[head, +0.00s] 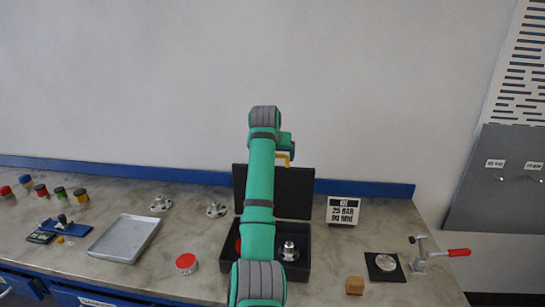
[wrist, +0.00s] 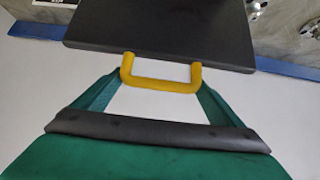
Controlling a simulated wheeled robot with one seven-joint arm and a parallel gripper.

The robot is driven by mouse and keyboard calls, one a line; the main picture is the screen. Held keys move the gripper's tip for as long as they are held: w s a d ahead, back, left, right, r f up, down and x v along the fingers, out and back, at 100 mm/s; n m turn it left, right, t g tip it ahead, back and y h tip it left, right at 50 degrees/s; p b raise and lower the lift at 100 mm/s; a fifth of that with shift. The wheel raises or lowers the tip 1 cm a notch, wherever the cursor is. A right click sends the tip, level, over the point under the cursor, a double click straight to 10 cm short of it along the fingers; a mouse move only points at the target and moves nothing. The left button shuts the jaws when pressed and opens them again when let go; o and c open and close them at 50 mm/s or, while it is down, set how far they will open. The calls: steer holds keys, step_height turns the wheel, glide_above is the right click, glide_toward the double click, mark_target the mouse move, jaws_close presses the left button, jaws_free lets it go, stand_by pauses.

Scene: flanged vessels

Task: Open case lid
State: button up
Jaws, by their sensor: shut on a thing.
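The black case (head: 303,243) sits open on the bench, partly hidden behind my arm. Its lid (head: 297,190) stands roughly upright at the back of the case and also shows in the wrist view (wrist: 165,38). The yellow handle (wrist: 160,84) sticks out from the lid's free edge; a bit of it shows in the head view (head: 283,157). My gripper (wrist: 161,87) is shut on the handle, with a green finger at each end of it. The fingers are mostly hidden in the head view.
Inside the case are a metal flanged part (head: 289,251) and something red, mostly hidden. A kit sign (head: 343,211) stands to the right, with a wooden block (head: 355,286) and a toggle clamp (head: 420,262). A tray (head: 125,238) and a red-topped puck (head: 186,263) lie left.

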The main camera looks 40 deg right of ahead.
steer(key=shift+w+f, duration=0.15)
steer(key=shift+f, duration=0.05)
steer(key=o, duration=1.3)
steer(key=shift+r, duration=0.1)
steer(key=v, duration=1)
steer(key=shift+s+a+r, duration=0.15)
steer(key=shift+s+r, duration=0.1)
